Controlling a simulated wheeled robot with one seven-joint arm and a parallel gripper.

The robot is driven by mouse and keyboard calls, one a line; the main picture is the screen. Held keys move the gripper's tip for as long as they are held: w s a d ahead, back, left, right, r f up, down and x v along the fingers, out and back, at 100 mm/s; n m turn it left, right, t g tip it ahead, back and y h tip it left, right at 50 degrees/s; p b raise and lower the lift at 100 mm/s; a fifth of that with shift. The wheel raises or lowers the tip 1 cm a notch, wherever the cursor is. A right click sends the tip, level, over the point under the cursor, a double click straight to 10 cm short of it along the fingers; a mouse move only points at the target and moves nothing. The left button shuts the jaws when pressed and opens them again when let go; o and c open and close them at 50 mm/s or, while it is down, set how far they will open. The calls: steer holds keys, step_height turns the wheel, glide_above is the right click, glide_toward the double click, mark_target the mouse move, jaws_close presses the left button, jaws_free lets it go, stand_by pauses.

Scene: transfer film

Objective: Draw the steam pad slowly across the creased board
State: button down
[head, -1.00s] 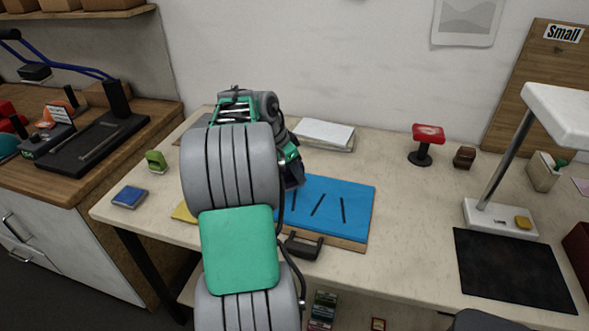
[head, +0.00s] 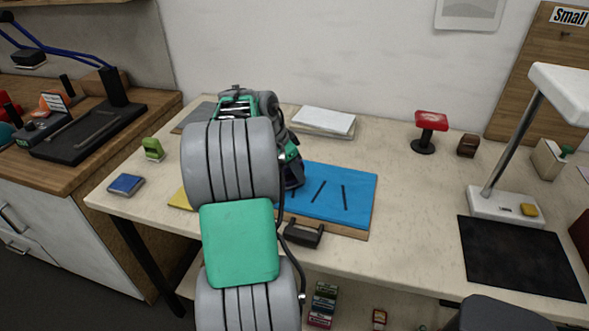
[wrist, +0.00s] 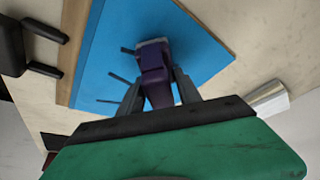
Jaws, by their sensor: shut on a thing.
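The creased board (head: 335,197) is a blue sheet with dark slanted lines, lying on a wooden base on the table. In the wrist view the blue board (wrist: 200,55) fills the upper middle. My gripper (wrist: 152,85) is shut on a dark purple block with a pale far end, the steam pad (wrist: 154,62). The pad is over the blue surface; I cannot tell whether it touches. In the head view my arm hides the left part of the board and most of the gripper.
A black clamp-like handle (head: 303,232) sits at the board's front edge. White papers (head: 323,121) lie behind the board. A red-topped stand (head: 430,125), a lamp (head: 507,205) and a black mat (head: 520,257) are to the right. A blue pad (head: 126,185) lies at the left.

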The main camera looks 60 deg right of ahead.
steer(key=shift+s, duration=0.15)
steer(key=shift+s+d+b, duration=0.15)
steer(key=shift+s+b, duration=0.15)
steer(key=shift+s, duration=0.7)
steer(key=shift+s+d+b, duration=0.15)
steer(key=shift+s+b, duration=0.15)
steer(key=shift+s, duration=0.65)
steer(key=shift+s, duration=0.1)
steer(key=shift+s+d+b, duration=0.15)
steer(key=shift+s+b, duration=0.1)
steer(key=shift+s, duration=0.75)
steer(key=shift+s+d+b, duration=0.1)
steer(key=shift+s+b, duration=0.15)
steer(key=shift+s, duration=0.75)
steer(key=shift+s, duration=0.1)
steer(key=shift+s+d+b, duration=0.15)
steer(key=shift+s+b, duration=0.05)
steer(key=shift+s, duration=0.8)
steer(key=shift+s+d+b, duration=0.1)
steer(key=shift+s+b, duration=0.1)
steer(key=shift+s, duration=0.8)
steer(key=shift+s, duration=0.1)
steer(key=shift+s+d+b, duration=0.15)
steer(key=shift+s, duration=0.9)
steer(key=shift+s+d+b, duration=0.15)
steer(key=shift+s, duration=0.85)
